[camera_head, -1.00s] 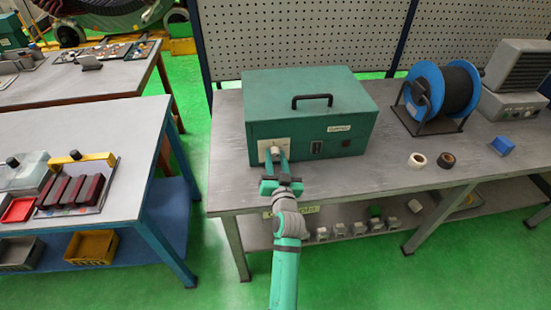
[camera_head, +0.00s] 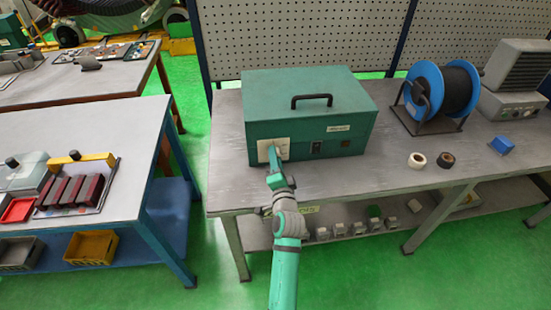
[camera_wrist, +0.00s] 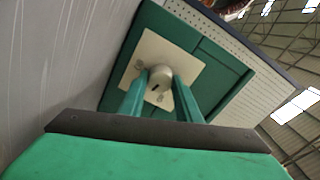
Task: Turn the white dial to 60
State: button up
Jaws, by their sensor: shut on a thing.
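The white dial (camera_wrist: 160,76) is a round knob with a dark mark, on a cream square plate (camera_wrist: 141,52) on the front of the green box. In the wrist view, my gripper's (camera_wrist: 160,90) two green fingers stand on either side of the dial and are shut on it. In the head view, my gripper (camera_head: 273,152) reaches the cream plate at the left of the box (camera_head: 310,105) front and hides the dial. Scale numbers on the plate are too small to read.
The box has a black handle (camera_head: 312,98) on top and a dark switch (camera_head: 316,147) at the front. A blue cable reel (camera_head: 428,88), a white tape roll (camera_head: 417,160), a dark roll (camera_head: 446,160) and a blue block (camera_head: 502,145) are to the right. The bench's front strip is mostly clear.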

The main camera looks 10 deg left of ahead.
jog(key=shift+a+f+m, duration=0.1)
jog(key=shift+f+m, duration=0.1)
jog(key=shift+m, duration=0.9)
jog(key=o, duration=1.1)
jog(key=shift+r, duration=0.1)
jog(key=shift+c, duration=0.2)
jog(key=shift+s, duration=0.2)
jog(key=v, duration=1)
jog(key=shift+s+d, duration=0.2)
jog(key=shift+s, duration=0.05)
jog(key=shift+s, duration=0.1)
